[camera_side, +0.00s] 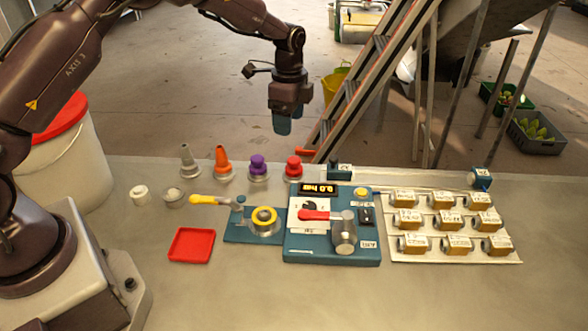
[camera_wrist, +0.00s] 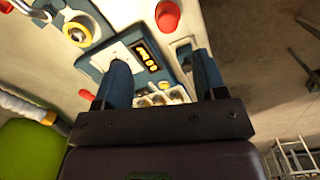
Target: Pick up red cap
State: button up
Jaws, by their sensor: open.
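The red cap (camera_side: 293,165) sits on a metal base at the right end of a row of parts along the back of the bench. My gripper (camera_side: 282,125) hangs above and slightly behind it in the side view, pointing down, with clear space between. In the wrist view, a red part that looks like the cap (camera_wrist: 168,15) shows at the top, beyond the fingertips. My gripper's two blue fingers (camera_wrist: 162,75) are apart there with nothing held between them. The cap's lower part is hard to see in the wrist view.
A purple cap (camera_side: 258,163), an orange cone (camera_side: 222,160) and a grey cone (camera_side: 188,158) stand left of the red cap. A blue press station (camera_side: 350,250) with a display stands in front. A red tray (camera_side: 191,246) and labelled parts on a white board (camera_side: 400,256) flank it.

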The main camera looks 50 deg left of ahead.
jog(key=m, duration=0.6)
send_over(294, 159)
jog(key=f, duration=0.6)
jog(key=shift+s+a+f, duration=0.1)
jog(key=shift+s, duration=0.15)
jog(key=shift+w+f, duration=0.15)
jog(key=shift+f, duration=1.35)
jog(key=shift+w+f, duration=0.1)
jog(key=shift+f, duration=1.4)
jog(key=shift+c, duration=0.3)
jog(key=c, duration=1)
